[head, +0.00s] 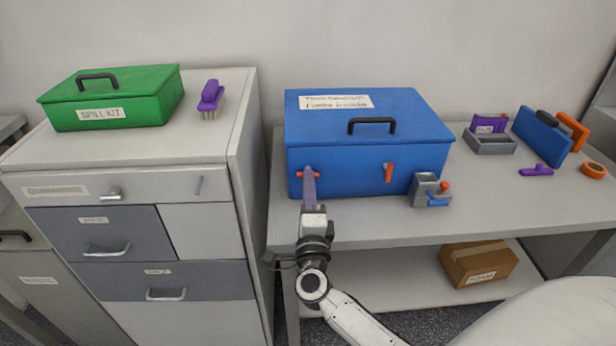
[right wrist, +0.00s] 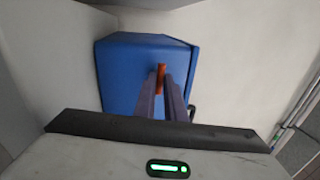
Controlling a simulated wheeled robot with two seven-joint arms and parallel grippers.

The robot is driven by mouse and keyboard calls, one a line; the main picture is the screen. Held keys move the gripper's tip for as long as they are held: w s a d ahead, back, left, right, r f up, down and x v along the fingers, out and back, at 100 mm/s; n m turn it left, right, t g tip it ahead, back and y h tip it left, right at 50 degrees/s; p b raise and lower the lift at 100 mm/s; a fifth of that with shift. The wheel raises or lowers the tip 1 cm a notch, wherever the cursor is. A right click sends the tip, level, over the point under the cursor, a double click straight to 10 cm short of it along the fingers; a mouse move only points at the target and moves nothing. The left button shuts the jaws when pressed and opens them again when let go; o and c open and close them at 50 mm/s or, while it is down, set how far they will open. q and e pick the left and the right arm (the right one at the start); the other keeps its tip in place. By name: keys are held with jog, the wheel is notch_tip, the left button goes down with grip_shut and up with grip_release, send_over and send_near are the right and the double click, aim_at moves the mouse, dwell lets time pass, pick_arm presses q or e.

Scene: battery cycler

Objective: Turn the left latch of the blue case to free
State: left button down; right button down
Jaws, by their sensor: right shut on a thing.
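The blue case (head: 345,170) stands on the grey bench, its lid shut and its black handle on top. Its left latch (head: 300,174) is red-orange and lies crosswise on the front face, partly hidden by my gripper. The right latch (head: 388,173) is orange and hangs upright. My right gripper (head: 309,181) reaches the case front and is shut on the left latch. In the right wrist view, the latch (right wrist: 161,72) shows between the fingertips (right wrist: 161,82) against the blue face (right wrist: 122,75). My left gripper is not in view.
A grey tray (head: 490,143), a purple clamp (head: 537,169) and an orange ring (head: 594,169) lie farther right. A drawer cabinet (head: 240,140) stands left, bearing a green spill kit (head: 115,98) and a purple brush (head: 210,95).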

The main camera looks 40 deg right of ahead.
jog(key=shift+d+r+n+p, duration=0.1)
jog(key=shift+n+p, duration=0.2)
jog(key=shift+n, duration=0.2)
jog(key=c, duration=1.8)
grip_release()
jog(key=b+v, duration=0.1)
jog(key=v, duration=0.9)
jog(key=shift+s, duration=0.1)
